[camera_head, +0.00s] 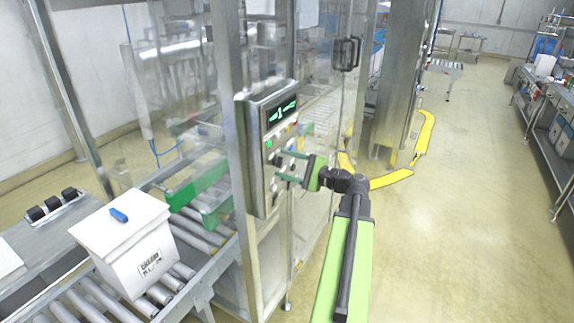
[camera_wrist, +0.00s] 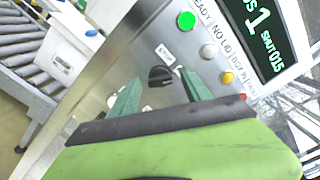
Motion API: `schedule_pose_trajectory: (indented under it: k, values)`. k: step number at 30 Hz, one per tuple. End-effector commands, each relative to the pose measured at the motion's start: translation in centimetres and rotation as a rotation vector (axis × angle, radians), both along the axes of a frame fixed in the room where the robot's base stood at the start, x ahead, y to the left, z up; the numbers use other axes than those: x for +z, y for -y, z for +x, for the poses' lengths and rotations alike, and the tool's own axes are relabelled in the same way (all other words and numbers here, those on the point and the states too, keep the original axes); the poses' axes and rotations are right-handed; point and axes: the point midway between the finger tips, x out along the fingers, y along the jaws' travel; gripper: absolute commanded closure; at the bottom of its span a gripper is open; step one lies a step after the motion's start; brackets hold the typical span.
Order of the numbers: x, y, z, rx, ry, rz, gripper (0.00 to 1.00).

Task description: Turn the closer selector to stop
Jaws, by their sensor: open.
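The control panel (camera_head: 258,154) is a grey upright box on the machine's frame. In the wrist view a black selector knob (camera_wrist: 160,76) shows on the panel face, between the two fingertips in the picture. A pale round part (camera_wrist: 147,108) lies below the knob, partly hidden by my gripper. Any second selector is not clearly visible.
A lit display (camera_wrist: 262,30) and green (camera_wrist: 186,20), pale (camera_wrist: 208,52) and yellow (camera_wrist: 228,78) lamps sit beside the knob. A white box (camera_head: 133,240) stands on the roller conveyor (camera_head: 203,235) at left. A yellow floor guard (camera_head: 392,180) lies behind my arm.

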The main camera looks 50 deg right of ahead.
Motion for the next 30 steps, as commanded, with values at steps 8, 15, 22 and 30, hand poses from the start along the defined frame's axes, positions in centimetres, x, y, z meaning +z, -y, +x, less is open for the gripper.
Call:
schedule_pose_trajectory:
  k: [8,15,22,30]
  values:
    - [0.00,-0.03,-0.03,0.001,0.000,0.000,0.65]
    - [0.00,-0.04,-0.02,0.001,0.000,0.000,0.96]
    - [0.01,0.12,-0.04,0.000,0.002,-0.006,1.00]
    - [-0.02,0.00,-0.02,0.000,0.024,-0.095,1.00]
